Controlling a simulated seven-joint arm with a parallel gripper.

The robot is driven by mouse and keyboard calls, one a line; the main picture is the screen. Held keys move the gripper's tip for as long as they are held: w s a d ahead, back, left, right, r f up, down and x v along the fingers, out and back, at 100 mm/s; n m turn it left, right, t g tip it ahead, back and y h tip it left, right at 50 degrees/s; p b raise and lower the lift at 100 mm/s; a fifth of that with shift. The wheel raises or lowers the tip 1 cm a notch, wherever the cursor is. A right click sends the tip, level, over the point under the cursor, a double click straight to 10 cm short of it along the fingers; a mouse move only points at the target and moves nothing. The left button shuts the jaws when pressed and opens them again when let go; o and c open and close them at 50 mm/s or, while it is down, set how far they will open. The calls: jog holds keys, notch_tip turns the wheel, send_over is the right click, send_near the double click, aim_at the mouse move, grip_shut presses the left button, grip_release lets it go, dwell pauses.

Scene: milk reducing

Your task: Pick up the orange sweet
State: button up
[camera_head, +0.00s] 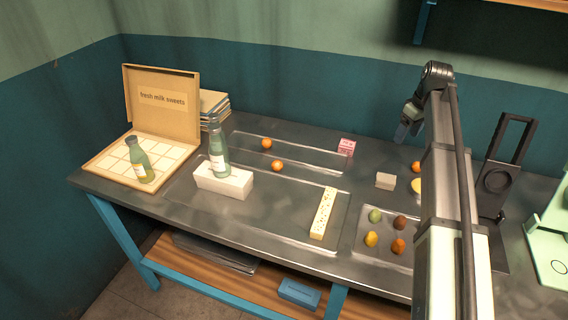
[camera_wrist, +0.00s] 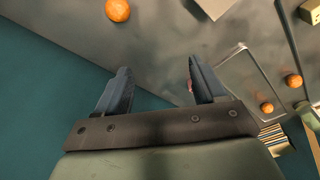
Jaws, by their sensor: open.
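Several round orange sweets are in view. One (camera_head: 416,167) sits on the counter at the right, close to my arm. Another (camera_head: 266,144) lies in the long narrow tray at the back, and a third (camera_head: 277,165) lies just in front of it. An orange piece (camera_head: 398,246) sits in the front tray with other coloured sweets. My gripper (camera_head: 403,133) hangs above the back of the counter, apart from the sweets. In the wrist view my gripper (camera_wrist: 158,75) is open with nothing between its fingers; a single orange sweet (camera_wrist: 118,10) shows at the top edge.
An open sweets box (camera_head: 160,100) with a second bottle (camera_head: 139,160) is at left. A grey cube (camera_head: 385,181) and a black stand (camera_head: 497,180) are at right. My arm hides part of the right side.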

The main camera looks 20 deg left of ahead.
jog(key=s+a+n, duration=0.2)
jog(key=s+a, duration=0.2)
jog(key=a, duration=0.8)
jog(key=s+a+n, duration=0.2)
jog(key=s+a, duration=0.1)
jog(key=a, duration=0.9)
jog(key=n, duration=0.2)
send_over(276, 162)
jog(key=d, duration=0.2)
jog(key=s+a+m, duration=0.2)
jog(key=s+a, duration=0.3)
jog(key=shift+w+d+f+m+t+h, duration=0.45)
jog(key=shift+w+f+m, duration=0.4)
jog(key=shift+f+m, duration=1.55)
jog(key=shift+w+d+f+m+t+h, duration=0.2)
jog(key=shift+w+d+f+m, duration=0.5)
jog(key=shift+f+m, duration=1.65)
jog(key=shift+w+d+f+m+t+h, duration=0.35)
jog(key=shift+w+f+m, duration=0.85)
jog(key=shift+m, duration=2.25)
jog(key=shift+s+f, duration=0.15)
jog(key=shift+s, duration=0.05)
jog(key=shift+c, duration=0.5)
jog(key=c, duration=1)
